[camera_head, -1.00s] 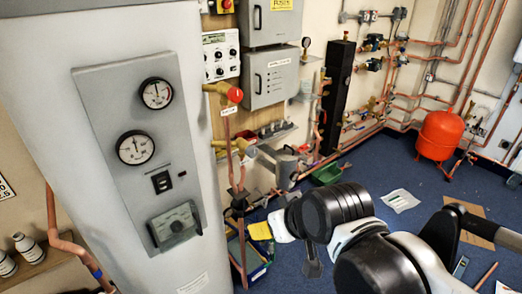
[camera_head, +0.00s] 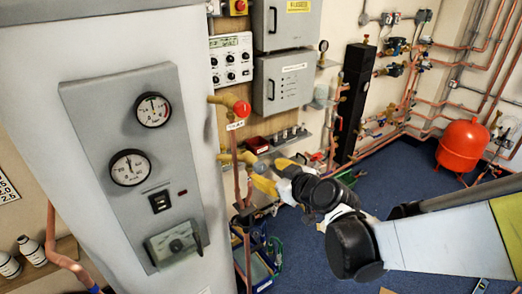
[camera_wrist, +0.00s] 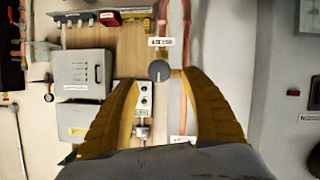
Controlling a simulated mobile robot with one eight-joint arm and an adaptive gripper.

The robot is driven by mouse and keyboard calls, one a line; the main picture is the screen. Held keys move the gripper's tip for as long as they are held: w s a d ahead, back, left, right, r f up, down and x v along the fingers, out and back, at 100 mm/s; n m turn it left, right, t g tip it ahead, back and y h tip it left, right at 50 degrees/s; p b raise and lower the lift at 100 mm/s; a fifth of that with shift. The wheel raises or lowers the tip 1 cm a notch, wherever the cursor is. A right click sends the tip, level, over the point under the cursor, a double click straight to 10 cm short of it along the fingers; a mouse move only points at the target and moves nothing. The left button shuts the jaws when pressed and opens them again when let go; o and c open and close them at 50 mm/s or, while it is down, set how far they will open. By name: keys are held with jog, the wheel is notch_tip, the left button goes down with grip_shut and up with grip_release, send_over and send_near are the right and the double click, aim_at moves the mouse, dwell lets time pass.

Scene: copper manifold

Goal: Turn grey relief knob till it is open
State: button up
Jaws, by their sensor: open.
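The grey knob (camera_wrist: 159,71) is round with a pale line across its face. In the wrist view it shows between the tips of my gripper's two yellow fingers (camera_wrist: 161,77), which stand apart on either side of it. I cannot tell whether they touch it. In the head view my gripper (camera_head: 268,175) is at the lower brass fitting (camera_head: 238,157) on the copper pipe, beside the large white cylinder. The grey knob is hard to make out there, probably hidden by the fingers.
A red-capped brass valve (camera_head: 241,107) sits above on the same pipework. The white cylinder (camera_head: 45,125) with its gauge panel stands close on the left. Grey wall boxes (camera_head: 283,80) and a shelf with a red tray (camera_head: 257,144) are behind. Blue floor lies to the right.

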aim_at(262, 168)
jog(key=b+x, duration=0.1)
jog(key=x, duration=0.4)
jog(key=shift+w, duration=0.1)
jog(key=c, duration=1.2)
